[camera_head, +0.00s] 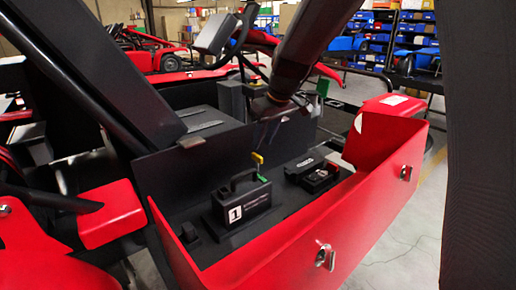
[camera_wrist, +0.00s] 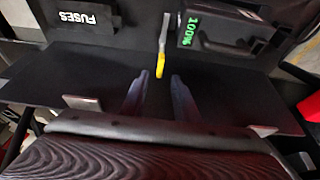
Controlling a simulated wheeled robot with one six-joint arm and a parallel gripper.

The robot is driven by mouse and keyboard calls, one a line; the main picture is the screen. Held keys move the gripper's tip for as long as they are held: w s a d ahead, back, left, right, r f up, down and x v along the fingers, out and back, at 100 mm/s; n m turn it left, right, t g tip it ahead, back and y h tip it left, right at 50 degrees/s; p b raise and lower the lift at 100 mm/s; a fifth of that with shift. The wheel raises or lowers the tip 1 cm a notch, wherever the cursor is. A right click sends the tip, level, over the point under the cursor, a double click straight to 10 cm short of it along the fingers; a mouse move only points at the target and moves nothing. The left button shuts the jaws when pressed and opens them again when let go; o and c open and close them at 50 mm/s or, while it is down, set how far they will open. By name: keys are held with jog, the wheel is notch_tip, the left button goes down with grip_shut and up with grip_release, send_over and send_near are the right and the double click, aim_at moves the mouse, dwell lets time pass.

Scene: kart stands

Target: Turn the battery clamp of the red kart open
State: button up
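The red kart's open bay (camera_head: 290,232) holds a black battery (camera_head: 241,200) with a handle and a white "1" label. The clamp lever (camera_head: 257,158) with its yellow tip stands up beside the battery, above a green part. In the wrist view the lever (camera_wrist: 161,62) is upright, its yellow end close to the gap between my fingertips. The battery (camera_wrist: 215,36) shows a green "100%" there. My gripper (camera_wrist: 156,82) is open, with nothing between its fingers that I can see held. In the head view my gripper (camera_head: 268,130) hangs just above the lever, its fingers dark and hard to make out.
A box marked "FUSES" (camera_wrist: 83,18) lies left of the lever in the wrist view; a small black box (camera_head: 319,177) sits right of the battery in the head view. Red panels with latches (camera_head: 325,256) edge the bay. Other karts and blue bins stand behind.

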aim_at(257, 155)
jog(key=shift+p+x, duration=0.6)
jog(key=shift+x, duration=2.5)
jog(key=shift+s, duration=0.1)
grip_shut()
